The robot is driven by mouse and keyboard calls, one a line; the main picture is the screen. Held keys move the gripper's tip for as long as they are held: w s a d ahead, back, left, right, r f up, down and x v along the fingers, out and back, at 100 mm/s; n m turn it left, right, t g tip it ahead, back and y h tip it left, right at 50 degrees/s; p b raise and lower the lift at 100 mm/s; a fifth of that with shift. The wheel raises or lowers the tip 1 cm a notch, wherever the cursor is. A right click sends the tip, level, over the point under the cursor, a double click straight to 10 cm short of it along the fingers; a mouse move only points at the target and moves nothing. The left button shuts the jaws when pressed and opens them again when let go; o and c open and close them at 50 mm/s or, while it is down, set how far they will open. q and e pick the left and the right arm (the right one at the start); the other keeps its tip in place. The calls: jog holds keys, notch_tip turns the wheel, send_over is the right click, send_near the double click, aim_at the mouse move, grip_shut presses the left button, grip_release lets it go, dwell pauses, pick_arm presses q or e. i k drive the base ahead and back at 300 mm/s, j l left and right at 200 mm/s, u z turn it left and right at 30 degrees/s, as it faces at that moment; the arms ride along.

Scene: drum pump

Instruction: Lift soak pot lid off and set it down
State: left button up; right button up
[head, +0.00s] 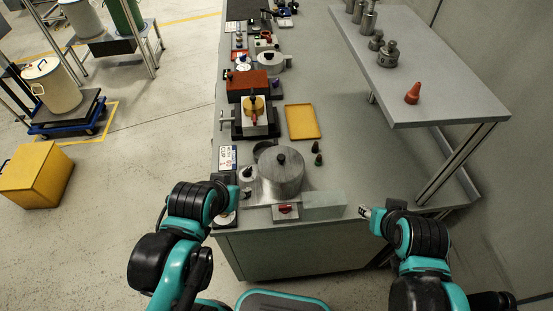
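A silver metal pot (283,186) stands on the near part of the bench. Its flat lid (293,165) is on top, with a black knob (281,158) near the middle. My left gripper (233,199) is left of the pot, apart from the lid; its fingers are too small and covered to read. My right gripper (365,212) is right of the pot near the bench's front edge, with a small grey tip showing. I cannot tell whether its fingers are apart. Nothing is visibly held by it.
A clear block (323,205) and a box with a red switch (286,211) sit in front of the pot. A raised shelf (440,85) overhangs the right. Bench right of the cones is clear.

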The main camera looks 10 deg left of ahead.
aim_at(280, 167)
jog(key=k+j+z, duration=0.2)
jog(key=z, duration=0.15)
jog(key=k+j+z, duration=0.25)
jog(key=z, duration=0.15)
jog(key=k+j+z, duration=0.2)
jog(key=z, duration=0.15)
jog(key=i, duration=0.45)
